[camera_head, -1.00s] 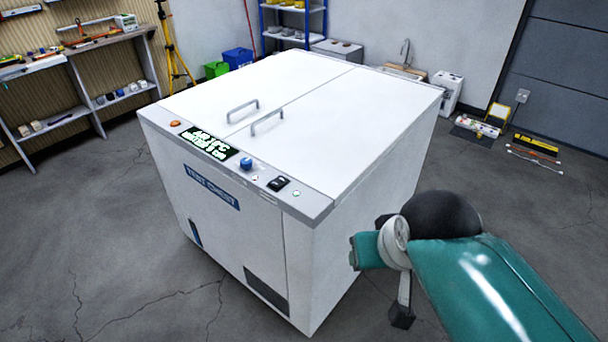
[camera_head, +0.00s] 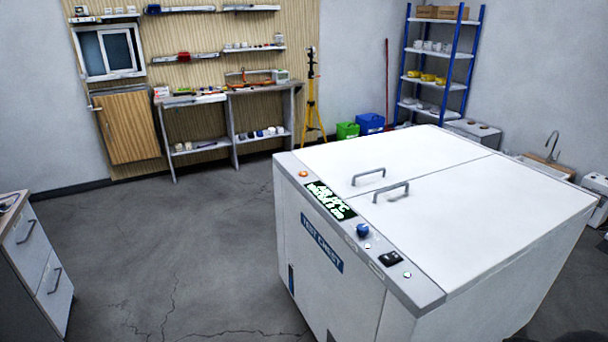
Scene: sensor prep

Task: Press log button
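The white test chest (camera_head: 460,215) stands at the right with its lid closed. Along its front top edge runs a grey control strip. On the strip are an orange button (camera_head: 304,174), a lit display with green text (camera_head: 330,200), a blue knob (camera_head: 362,230), a small pale button (camera_head: 367,246), a black rocker switch (camera_head: 391,258) and another small pale button (camera_head: 407,274). Any labels by the small buttons are too small to read, so I cannot tell which is the log button. My gripper is not in view.
A drawer cabinet (camera_head: 40,262) stands at the left edge. A workbench (camera_head: 225,92) with tools, a yellow tripod (camera_head: 312,95) and a blue-framed shelf (camera_head: 435,60) line the back. Bare cracked floor (camera_head: 165,240) lies left of the chest.

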